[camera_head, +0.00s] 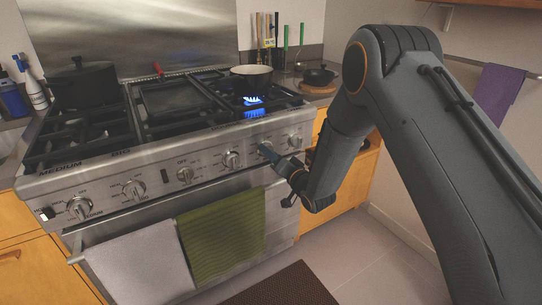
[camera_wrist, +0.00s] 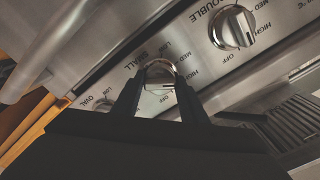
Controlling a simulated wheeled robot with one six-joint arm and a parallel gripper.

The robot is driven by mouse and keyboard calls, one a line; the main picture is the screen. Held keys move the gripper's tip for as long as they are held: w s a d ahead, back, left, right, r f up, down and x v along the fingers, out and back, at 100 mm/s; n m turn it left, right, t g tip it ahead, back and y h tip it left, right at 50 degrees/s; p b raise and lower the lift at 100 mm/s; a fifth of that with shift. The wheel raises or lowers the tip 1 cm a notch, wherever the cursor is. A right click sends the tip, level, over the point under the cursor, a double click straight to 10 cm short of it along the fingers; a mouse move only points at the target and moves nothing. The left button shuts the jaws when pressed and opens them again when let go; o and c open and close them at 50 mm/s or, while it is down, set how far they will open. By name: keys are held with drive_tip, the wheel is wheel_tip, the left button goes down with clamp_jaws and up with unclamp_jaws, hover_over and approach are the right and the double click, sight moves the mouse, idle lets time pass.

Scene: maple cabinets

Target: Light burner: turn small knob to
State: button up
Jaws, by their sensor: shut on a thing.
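The stove (camera_head: 130,165) has a row of knobs along its front panel. My gripper (camera_head: 266,151) is at the right part of that panel and hides most of the knob there. In the wrist view the small knob (camera_wrist: 160,70), a round metal knob with SMALL printed beside it, sits between my fingertips (camera_wrist: 160,82). My gripper is shut on it. Its pointer setting is hard to read. Blue flames (camera_head: 253,101) burn at the right side of the stovetop, near a light pan (camera_head: 251,78).
The DOUBLE knob (camera_wrist: 234,27) is beside the small knob in the wrist view. A green towel (camera_head: 221,235) and a white towel (camera_head: 140,263) hang on the oven handle. A dark pot (camera_head: 83,84) stands at the back left. The floor at right is clear.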

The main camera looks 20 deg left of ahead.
drive_tip(key=shift+s+f+m, duration=0.1)
drive_tip(key=shift+f+m, duration=0.05)
drive_tip(key=shift+m, duration=0.55)
drive_tip(key=o, duration=1)
drive_tip(key=shift+b+v, duration=0.35)
drive_tip(key=shift+v, duration=3.55)
